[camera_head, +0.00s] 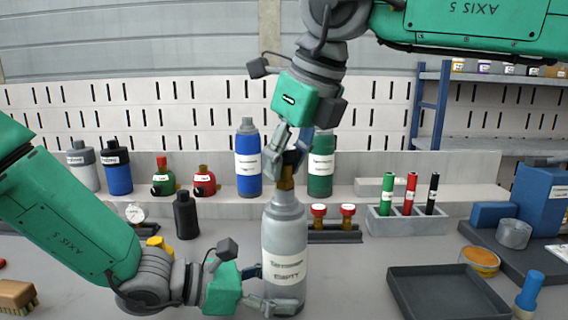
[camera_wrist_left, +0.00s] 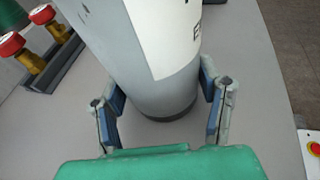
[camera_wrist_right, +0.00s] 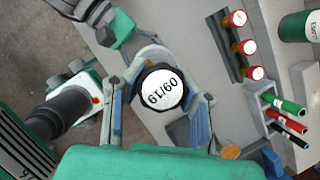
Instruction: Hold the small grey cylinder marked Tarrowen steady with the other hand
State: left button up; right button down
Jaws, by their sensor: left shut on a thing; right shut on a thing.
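The small grey cylinder (camera_head: 285,225) stands upright on the table in the middle of the head view. Its white label ends in EMPTY; the name above is blurred. My left gripper (camera_head: 273,288) is shut on the cylinder's lower body from the left. In the left wrist view its fingers lie on either side of the cylinder (camera_wrist_left: 150,75) near the base. My right gripper (camera_head: 289,155) comes from above and is shut on the black cap (camera_wrist_right: 163,90) on the brass valve (camera_head: 286,182). In the right wrist view the cap's white top reads 09/19.
Blue (camera_head: 248,180) and green (camera_head: 320,185) cylinders stand behind. A rack of red-topped valves (camera_head: 334,235) is close on the right, with a marker holder (camera_head: 407,222) beyond. A dark empty tray (camera_head: 445,290) lies front right. A black bottle (camera_head: 186,218) stands left.

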jog(key=n+g, duration=0.1)
jog(key=n, duration=0.2)
jog(key=n+g+y, duration=0.1)
jog(key=n, duration=0.2)
jog(key=c, duration=1.4)
grip_release()
jog(key=shift+r, duration=1.3)
jog(key=m, duration=0.2)
jog(key=m+t, duration=0.1)
jog(key=m, duration=0.1)
jog(key=shift+t+h, duration=0.3)
jog(key=shift+h, duration=0.1)
jog(key=shift+m+t, duration=0.3)
jog(key=shift+m, duration=0.7)
